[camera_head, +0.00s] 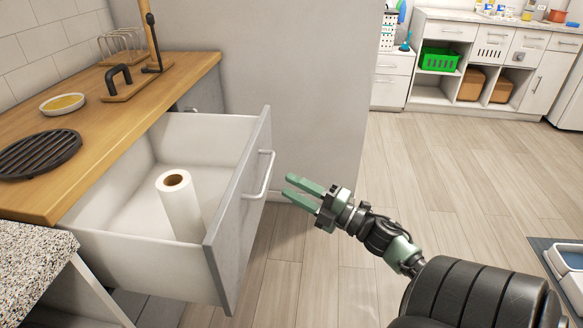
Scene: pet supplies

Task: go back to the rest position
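My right gripper (289,187) is in the middle of the head view, with its arm coming in from the lower right. Its two green fingers are spread apart with nothing between them. It is to the right of the open drawer's handle (262,176), apart from it. The drawer (236,215) is pulled out, and a white paper roll (181,207) stands inside it. My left gripper is not in view.
A wooden counter (131,119) on the left holds a black round grate (38,154), a small dish (62,104) and a wooden stand (146,80). White cabinets (535,85) stand at the back right. The wood floor (450,190) between is mostly clear.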

